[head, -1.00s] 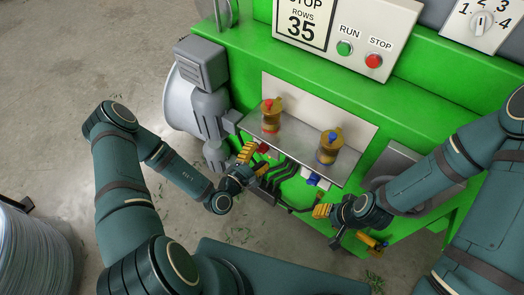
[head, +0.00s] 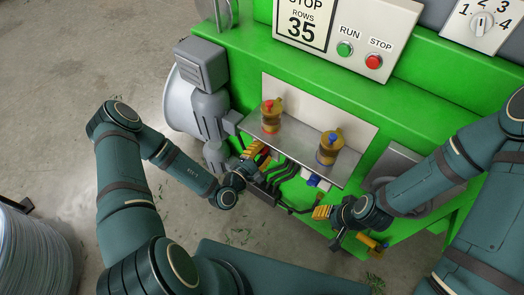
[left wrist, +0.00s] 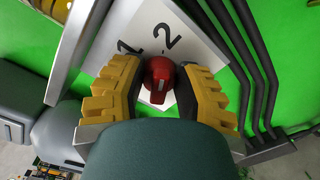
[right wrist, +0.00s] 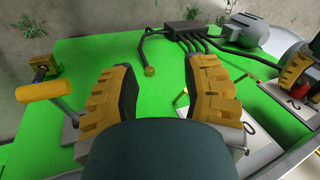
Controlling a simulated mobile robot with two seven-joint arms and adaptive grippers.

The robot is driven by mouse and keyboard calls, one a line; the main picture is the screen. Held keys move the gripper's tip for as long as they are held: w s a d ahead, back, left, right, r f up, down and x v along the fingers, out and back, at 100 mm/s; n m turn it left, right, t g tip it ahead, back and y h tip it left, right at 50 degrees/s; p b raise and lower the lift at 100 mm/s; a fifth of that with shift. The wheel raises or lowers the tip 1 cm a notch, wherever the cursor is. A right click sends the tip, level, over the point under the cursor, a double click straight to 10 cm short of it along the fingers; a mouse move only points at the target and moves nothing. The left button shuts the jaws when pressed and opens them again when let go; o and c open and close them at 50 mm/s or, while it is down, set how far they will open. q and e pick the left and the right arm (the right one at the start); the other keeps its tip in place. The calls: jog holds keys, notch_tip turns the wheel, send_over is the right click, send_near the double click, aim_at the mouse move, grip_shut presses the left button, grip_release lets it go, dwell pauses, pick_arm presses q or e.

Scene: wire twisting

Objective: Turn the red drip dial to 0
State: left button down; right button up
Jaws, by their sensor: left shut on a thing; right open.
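The red drip dial (left wrist: 158,80) is between the fingertips of my left gripper (left wrist: 160,88), which is shut on it. A white mark shows on the dial's lower part in the left wrist view. Its white scale plate (left wrist: 150,38) shows a 1 and a 2; the fingers hide other parts of the plate. In the head view my left gripper (head: 259,153) is under the metal shelf and largely covers the dial. My right gripper (right wrist: 163,88) is open and empty, apart from the machine's pipes; its fingers also show in the head view (head: 322,212).
A metal shelf (head: 291,148) carries a red-topped oiler (head: 271,115) and a blue-topped oiler (head: 329,147). A blue dial (head: 313,181) is below the shelf. Dark pipes (left wrist: 247,50) run close beside my left gripper. A yellow handle (right wrist: 44,89) stands left in the right wrist view.

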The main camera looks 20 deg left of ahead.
pick_arm(q)
jog(key=shift+r+n+p, duration=0.2)
jog(key=shift+n+p, duration=0.7)
jog(key=shift+p, duration=0.15)
jog(key=n+p, duration=0.2)
jog(key=shift+n, duration=0.3)
jog(key=shift+n+p, duration=0.75)
jog(key=shift+n, duration=0.15)
jog(key=n+p, duration=0.2)
jog(key=n, duration=0.2)
jog(key=shift+w+a, duration=0.1)
jog(key=shift+a, duration=0.05)
jog(key=n+p, duration=0.1)
jog(key=n, duration=0.5)
jog(key=shift+a+n+p, duration=0.1)
jog(key=shift+n+p, duration=0.2)
jog(key=shift+n, duration=0.1)
jog(key=n, duration=0.3)
jog(key=shift+w+f+n, duration=0.1)
jog(key=shift+n, duration=0.2)
jog(key=shift+a+n, duration=0.1)
jog(key=shift+n, duration=1.4)
pick_arm(e)
notch_tip(320, 180, up, 10)
jog(key=w, duration=0.1)
jog(key=shift+w+d+t, duration=0.3)
jog(key=shift+r, duration=0.1)
